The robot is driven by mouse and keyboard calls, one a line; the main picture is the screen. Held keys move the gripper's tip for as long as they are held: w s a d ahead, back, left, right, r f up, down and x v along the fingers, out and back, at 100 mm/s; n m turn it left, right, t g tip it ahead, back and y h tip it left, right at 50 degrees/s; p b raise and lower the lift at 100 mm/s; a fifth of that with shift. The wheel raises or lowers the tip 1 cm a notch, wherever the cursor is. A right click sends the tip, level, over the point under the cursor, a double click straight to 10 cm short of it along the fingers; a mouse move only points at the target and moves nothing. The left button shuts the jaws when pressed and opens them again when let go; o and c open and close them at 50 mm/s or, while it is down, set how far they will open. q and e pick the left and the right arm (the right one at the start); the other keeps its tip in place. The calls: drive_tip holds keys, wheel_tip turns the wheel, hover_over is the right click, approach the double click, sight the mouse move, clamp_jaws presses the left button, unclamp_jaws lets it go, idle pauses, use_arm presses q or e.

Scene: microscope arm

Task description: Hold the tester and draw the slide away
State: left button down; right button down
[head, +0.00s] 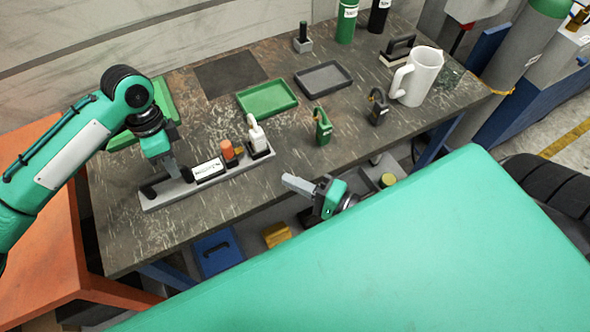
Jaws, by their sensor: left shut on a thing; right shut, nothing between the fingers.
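The tester (225,172) looks like a long grey base lying on the table near its front left. It carries a white labelled block (208,170), an orange-topped part (227,150) and a white part with a loop (257,137). A black handle-like piece (150,190) is at its left end; I cannot tell whether this is the slide. My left gripper (177,172) points down and is shut on the tester near this end; its fingers hide the grip. My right gripper (290,182) is shut and empty, apart from the tester, over the table's front edge.
A green tray (267,97), a dark grey tray (324,78), a green padlock-like item (323,127) and a white jug (416,77) stand behind and right. Below the front edge are a blue box (217,252) and a yellow block (276,235).

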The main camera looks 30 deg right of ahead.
use_arm(q)
drive_tip(key=c, duration=1.2)
unclamp_jaws()
drive_tip(key=shift+o, duration=0.2)
